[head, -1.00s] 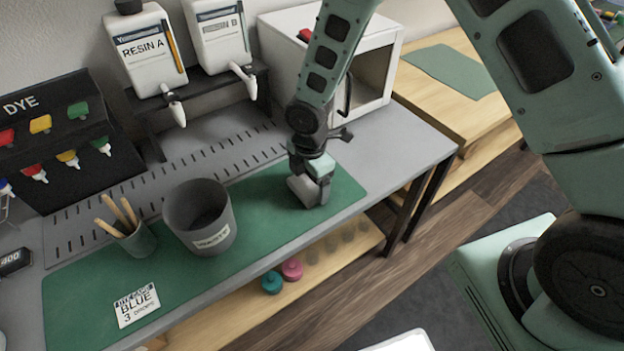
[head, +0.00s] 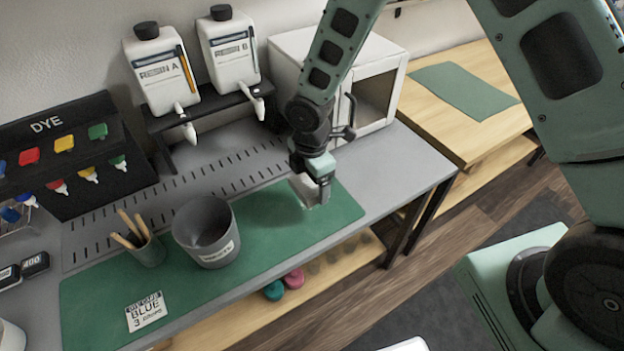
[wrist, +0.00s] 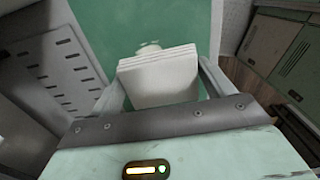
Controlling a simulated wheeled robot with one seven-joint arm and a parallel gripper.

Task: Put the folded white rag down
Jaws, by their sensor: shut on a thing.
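The folded white rag (wrist: 158,78) is between the two fingers of my gripper (wrist: 160,88) in the wrist view, its layered edge facing the green mat. In the head view the rag (head: 303,188) shows as a pale block beside my gripper (head: 318,192), over the right end of the green mat (head: 255,240). My gripper is shut on the rag. I cannot tell whether the rag's lower edge touches the mat; a small pale patch shows on the mat just beyond it in the wrist view.
Resin bottles (head: 160,75) and a white cabinet (head: 375,85) are behind. Mat between bucket and gripper is clear.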

